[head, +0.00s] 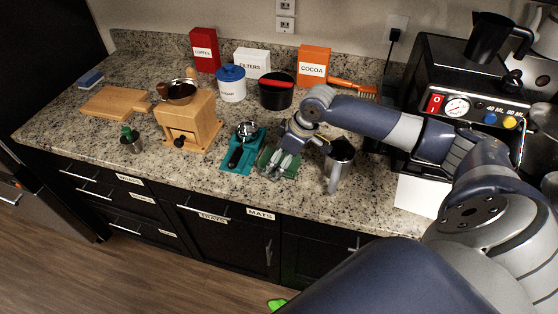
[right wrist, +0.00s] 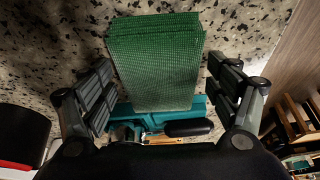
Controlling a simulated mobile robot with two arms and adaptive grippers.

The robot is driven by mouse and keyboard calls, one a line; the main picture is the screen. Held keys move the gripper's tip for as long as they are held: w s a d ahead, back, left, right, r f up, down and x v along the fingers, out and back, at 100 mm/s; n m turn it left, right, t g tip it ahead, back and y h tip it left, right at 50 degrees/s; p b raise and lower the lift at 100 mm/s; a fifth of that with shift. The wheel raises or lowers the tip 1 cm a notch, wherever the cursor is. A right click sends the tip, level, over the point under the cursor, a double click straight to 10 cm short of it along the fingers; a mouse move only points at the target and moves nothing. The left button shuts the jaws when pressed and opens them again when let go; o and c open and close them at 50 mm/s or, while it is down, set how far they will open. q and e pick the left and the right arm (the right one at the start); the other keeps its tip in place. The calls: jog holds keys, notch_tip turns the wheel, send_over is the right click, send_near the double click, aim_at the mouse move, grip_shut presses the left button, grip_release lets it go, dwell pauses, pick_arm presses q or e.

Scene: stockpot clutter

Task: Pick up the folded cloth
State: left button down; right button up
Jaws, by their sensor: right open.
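The folded cloth (right wrist: 155,62) is green, woven and stacked in layers. In the right wrist view it lies on the speckled counter between the two fingers of my right gripper (right wrist: 160,97), with a visible gap on each side. My right gripper is open, and nothing is in its grasp. In the head view my right gripper (head: 279,165) is low over the counter and hides much of the cloth (head: 264,157). My left gripper is not in view.
A teal mat (head: 236,166) with a portafilter (head: 240,148) lies just left of the cloth. A black container (head: 276,95) stands behind. The counter's front edge is close.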

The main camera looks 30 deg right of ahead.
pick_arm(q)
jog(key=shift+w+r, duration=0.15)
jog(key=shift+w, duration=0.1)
pick_arm(e)
jog(key=c, duration=0.9)
jog(key=shift+s, duration=0.15)
jog(key=shift+c, duration=1.2)
jog(key=shift+f, duration=0.1)
